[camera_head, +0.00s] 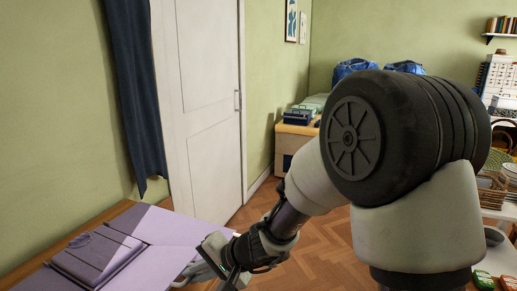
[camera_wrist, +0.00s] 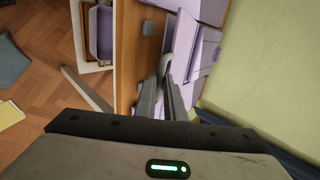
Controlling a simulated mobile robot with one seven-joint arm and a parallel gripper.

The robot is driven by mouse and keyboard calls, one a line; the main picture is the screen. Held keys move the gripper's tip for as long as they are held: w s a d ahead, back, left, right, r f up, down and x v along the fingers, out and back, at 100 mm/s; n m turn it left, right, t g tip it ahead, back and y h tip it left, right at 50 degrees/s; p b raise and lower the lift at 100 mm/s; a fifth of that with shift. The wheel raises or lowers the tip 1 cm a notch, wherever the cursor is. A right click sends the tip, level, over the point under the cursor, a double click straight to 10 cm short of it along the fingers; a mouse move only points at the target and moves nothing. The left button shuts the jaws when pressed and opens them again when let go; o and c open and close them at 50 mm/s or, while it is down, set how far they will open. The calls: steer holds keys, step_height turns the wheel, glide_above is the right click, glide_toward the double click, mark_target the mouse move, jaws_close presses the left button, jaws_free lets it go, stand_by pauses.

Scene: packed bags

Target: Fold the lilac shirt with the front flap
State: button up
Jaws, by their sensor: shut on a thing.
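The lilac shirt (camera_head: 92,256) lies folded into a narrow block, its collar showing, on a flat folding board (camera_head: 180,230) of paler lilac panels. In the wrist view the lilac panels (camera_wrist: 205,42) are at top centre, partly hidden, and I cannot clearly tell shirt from board there. My gripper (camera_head: 192,272) is low at the board's near right side. In the wrist view my gripper (camera_wrist: 168,82) is shut on a pale grey curved piece (camera_wrist: 167,66) at the panel edge, which looks like the front flap's handle. The exact grip is small and hard to see.
The board lies on a wooden table (camera_head: 125,213) against the green wall. A lilac bin (camera_wrist: 101,32) stands in a pale frame beside the table. A white door (camera_head: 205,100) and a dark hanging cloth (camera_head: 135,90) are behind. Parquet floor (camera_head: 320,235) is open right of the table.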

steer(key=shift+w+a+r+p, duration=0.1)
steer(key=shift+a+r+p, duration=0.05)
steer(key=shift+r, duration=0.35)
steer(key=shift+a+r+p, duration=0.15)
steer(key=shift+r, duration=0.35)
steer(key=r+p, duration=0.1)
steer(key=a+r+p, duration=0.1)
steer(key=r, duration=0.1)
steer(key=w+a+r+p, duration=0.1)
steer(key=r, duration=0.1)
steer(key=shift+a+r+p, duration=0.1)
steer(key=shift+a+p, duration=0.1)
steer(key=shift+p, duration=0.15)
steer(key=shift+w+a+r+p, duration=0.25)
steer(key=shift+a+r+p, duration=0.35)
steer(key=shift+r, duration=0.15)
steer(key=shift+w+a+r+p, duration=0.2)
steer(key=shift+a+r+p, duration=0.4)
steer(key=shift+r, duration=0.2)
steer(key=shift+w+a+r+p, duration=0.25)
steer(key=shift+a+r+p, duration=0.25)
steer(key=shift+r+p, duration=0.2)
steer(key=shift+r, duration=0.1)
